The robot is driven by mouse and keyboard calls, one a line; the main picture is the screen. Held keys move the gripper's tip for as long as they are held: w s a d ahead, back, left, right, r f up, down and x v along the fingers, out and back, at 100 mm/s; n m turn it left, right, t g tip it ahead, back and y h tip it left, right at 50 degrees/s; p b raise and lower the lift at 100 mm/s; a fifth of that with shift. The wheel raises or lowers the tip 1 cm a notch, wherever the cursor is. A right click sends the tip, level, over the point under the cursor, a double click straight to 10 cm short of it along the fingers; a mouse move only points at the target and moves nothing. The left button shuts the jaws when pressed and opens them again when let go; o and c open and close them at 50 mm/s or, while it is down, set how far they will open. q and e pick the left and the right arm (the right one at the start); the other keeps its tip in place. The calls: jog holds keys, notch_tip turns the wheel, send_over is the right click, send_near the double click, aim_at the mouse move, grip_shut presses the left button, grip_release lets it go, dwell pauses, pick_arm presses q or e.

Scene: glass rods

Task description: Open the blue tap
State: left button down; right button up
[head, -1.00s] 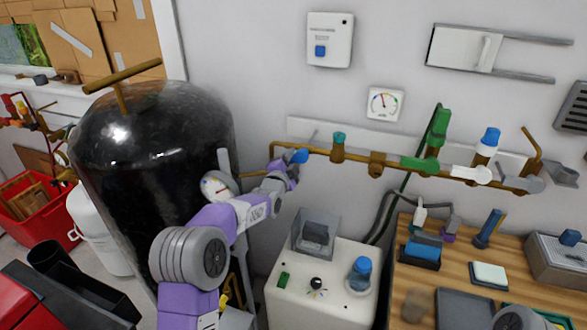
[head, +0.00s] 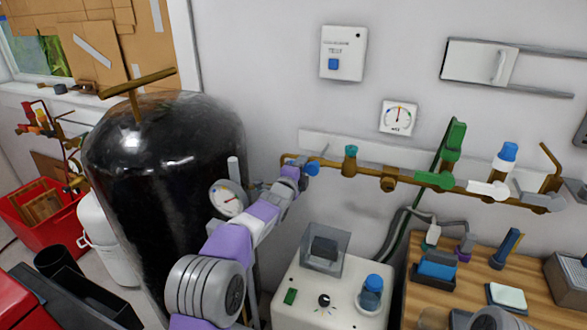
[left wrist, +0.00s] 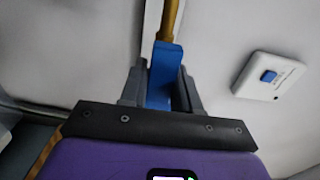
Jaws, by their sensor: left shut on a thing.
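The blue tap (head: 312,168) sits at the left end of the brass pipe (head: 333,167) on the wall. My left gripper (head: 302,172) reaches it from the lower left and is shut on its handle. In the left wrist view the blue handle (left wrist: 163,78) stands between the two grey fingers, with a brass pipe (left wrist: 170,20) beyond it. The fingers hide part of the tap, so I cannot tell its exact turn. My right gripper is not in view.
A large black tank (head: 165,165) with a dial (head: 228,198) stands close to my left arm. A wall gauge (head: 398,117) hangs above the pipe, its needle about upright. A white box (head: 335,285) and a wooden bench (head: 480,275) stand below. Other taps line the pipe.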

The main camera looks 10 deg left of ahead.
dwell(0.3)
pick_arm(q)
jog(key=c, duration=0.9)
grip_release()
jog(key=shift+s, duration=0.15)
jog(key=s+a, duration=0.1)
jog(key=s, duration=0.6)
jog(key=shift+a, duration=0.3)
jog(key=shift+s, duration=0.1)
